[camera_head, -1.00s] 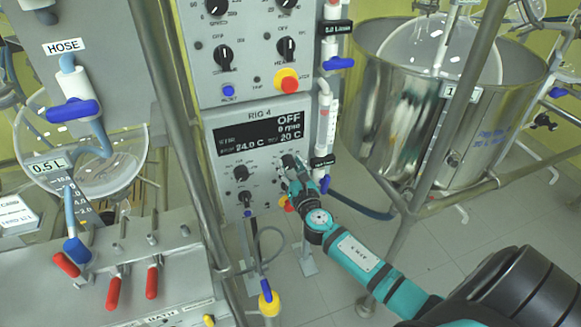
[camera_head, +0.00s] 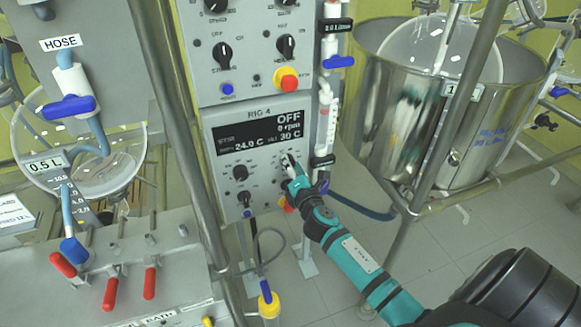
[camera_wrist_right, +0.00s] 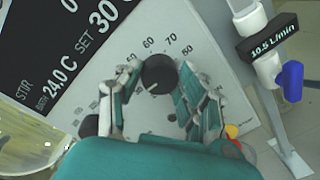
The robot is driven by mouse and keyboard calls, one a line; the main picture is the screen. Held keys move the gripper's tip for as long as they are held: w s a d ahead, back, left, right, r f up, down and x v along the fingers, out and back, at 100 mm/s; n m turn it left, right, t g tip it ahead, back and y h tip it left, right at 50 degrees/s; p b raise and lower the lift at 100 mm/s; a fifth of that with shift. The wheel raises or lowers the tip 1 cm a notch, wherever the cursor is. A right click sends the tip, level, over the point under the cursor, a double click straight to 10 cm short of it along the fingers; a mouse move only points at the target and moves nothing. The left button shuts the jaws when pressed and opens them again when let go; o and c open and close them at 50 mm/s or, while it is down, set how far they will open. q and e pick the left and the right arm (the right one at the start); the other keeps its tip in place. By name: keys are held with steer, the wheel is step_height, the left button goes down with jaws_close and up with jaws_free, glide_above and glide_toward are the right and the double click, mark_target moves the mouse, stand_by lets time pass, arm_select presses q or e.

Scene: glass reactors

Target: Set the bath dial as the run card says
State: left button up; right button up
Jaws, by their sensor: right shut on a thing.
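The bath dial is a black round knob (camera_wrist_right: 158,72) with a white pointer line, on the lower right of the grey RIG 4 panel (camera_head: 206,132). Numbers such as 60 and 70 ring it. My right gripper (camera_wrist_right: 160,80) has a finger on each side of the dial and is shut on it; in the head view the gripper (camera_head: 292,168) largely hides the dial. The display (camera_head: 262,131) reads OFF, 0 rpm, 24.0 C and set 30 C; its set value also shows in the wrist view (camera_wrist_right: 104,18). My left gripper is out of view.
Two other black knobs (camera_head: 240,172) sit left of the dial. A yellow-and-red button (camera_head: 288,82) is above the display. A vertical pipe with a blue valve (camera_head: 339,62) runs right of the panel, before a steel vessel (camera_head: 390,125). A metal post (camera_head: 180,120) stands left.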

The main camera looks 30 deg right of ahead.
steer(key=shift+f+m+y+p, duration=0.15)
steer(key=shift+m+p, duration=0.55)
steer(key=shift+m, duration=2.65)
steer(key=shift+m+y+p, duration=0.25)
steer(key=shift+m+p, duration=0.45)
steer(key=shift+m, duration=2.7)
steer(key=shift+f+m+y+p, duration=0.15)
steer(key=shift+m+p, duration=0.55)
steer(key=shift+m, duration=2.65)
steer(key=o, duration=1.2)
steer(key=shift+r, duration=0.1)
steer(key=shift+c, duration=0.2)
steer(key=v, duration=1.2)
steer(key=shift+f, duration=0.25)
